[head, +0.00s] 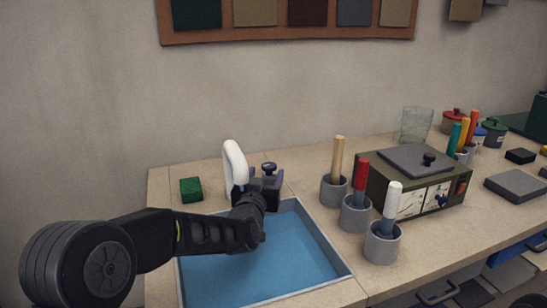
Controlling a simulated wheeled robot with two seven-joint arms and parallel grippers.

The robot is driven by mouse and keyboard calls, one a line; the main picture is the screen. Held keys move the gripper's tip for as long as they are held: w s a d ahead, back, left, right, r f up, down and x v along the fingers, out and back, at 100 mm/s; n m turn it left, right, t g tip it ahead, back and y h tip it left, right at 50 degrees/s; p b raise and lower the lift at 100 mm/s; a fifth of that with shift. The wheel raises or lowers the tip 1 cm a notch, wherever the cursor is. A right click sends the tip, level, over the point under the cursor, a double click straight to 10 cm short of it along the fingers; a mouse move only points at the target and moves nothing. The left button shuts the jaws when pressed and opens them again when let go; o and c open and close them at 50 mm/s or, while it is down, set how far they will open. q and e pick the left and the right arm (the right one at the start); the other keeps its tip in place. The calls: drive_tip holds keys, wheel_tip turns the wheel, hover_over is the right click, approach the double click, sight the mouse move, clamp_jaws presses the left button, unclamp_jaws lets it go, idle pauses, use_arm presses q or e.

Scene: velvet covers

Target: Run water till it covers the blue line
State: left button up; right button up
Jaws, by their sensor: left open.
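A sink basin (345,270) with a pale rim is set in the counter. Its inside looks blue; I cannot tell whether this is water or the basin's own colour, and no separate blue line can be made out. A white curved spout (235,163) stands at its back edge. A dark knob (268,167) stands just right of the spout. My left arm reaches across the basin, hiding part of it. My left gripper (264,188) is open at the back edge, close to the knob; I cannot tell whether they touch. My right gripper is out of view.
A green sponge-like block (191,189) lies left of the spout. Right of the basin stand grey cups with a tan (338,160), a red (361,180) and a white (392,205) handle. A dark box (455,186) with a lid and a clear glass (415,125) are beyond them.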

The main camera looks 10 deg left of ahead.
sight(271, 163)
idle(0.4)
use_arm(q)
drive_tip(key=shift+w+a+r+p, duration=0.1)
drive_tip(key=shift+w+p, duration=0.05)
drive_tip(key=shift+w, duration=1.8)
drive_tip(key=shift+w+a+p, duration=0.1)
drive_tip(key=shift+w+p, duration=0.05)
drive_tip(key=shift+w, duration=1.8)
